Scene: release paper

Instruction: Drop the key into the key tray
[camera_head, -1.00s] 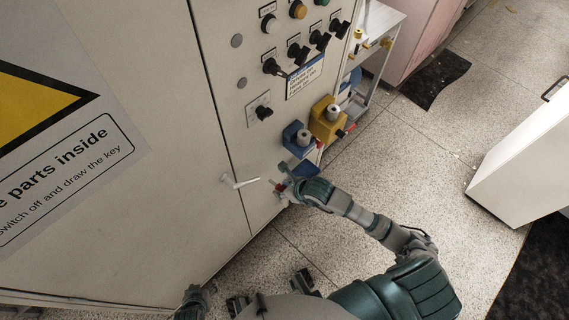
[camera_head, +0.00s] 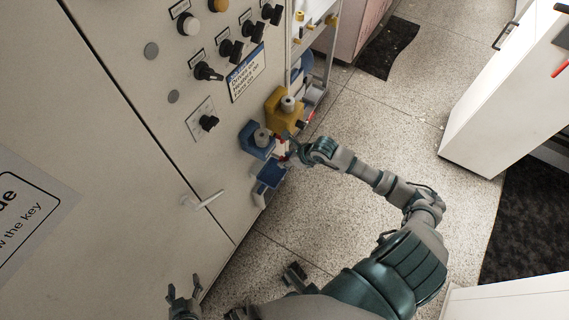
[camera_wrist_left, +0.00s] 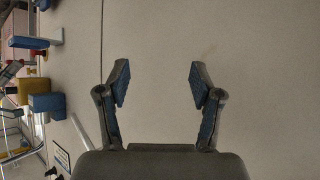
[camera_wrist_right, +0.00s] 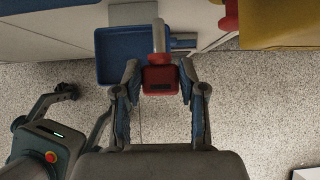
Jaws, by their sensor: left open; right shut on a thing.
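The key has a red head and a grey shaft. In the right wrist view the key (camera_wrist_right: 159,80) sits between the fingertips of my right gripper (camera_wrist_right: 160,78), shaft pointing away. The blue key tray (camera_wrist_right: 104,68) is behind and left of it there, open and looking empty where visible. In the head view the tray (camera_head: 270,175) juts from the cabinet below the blue lock box, and my right gripper (camera_head: 290,148) is above and right of it. My left gripper (camera_head: 183,297) is open and empty at the bottom left; its fingers also show in the left wrist view (camera_wrist_left: 160,85).
The blue lock box (camera_head: 256,140) and yellow lock box (camera_head: 283,112) stick out of the cabinet front near my right gripper. A white door handle (camera_head: 205,200) projects at the left. Open speckled floor lies right of the cabinet.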

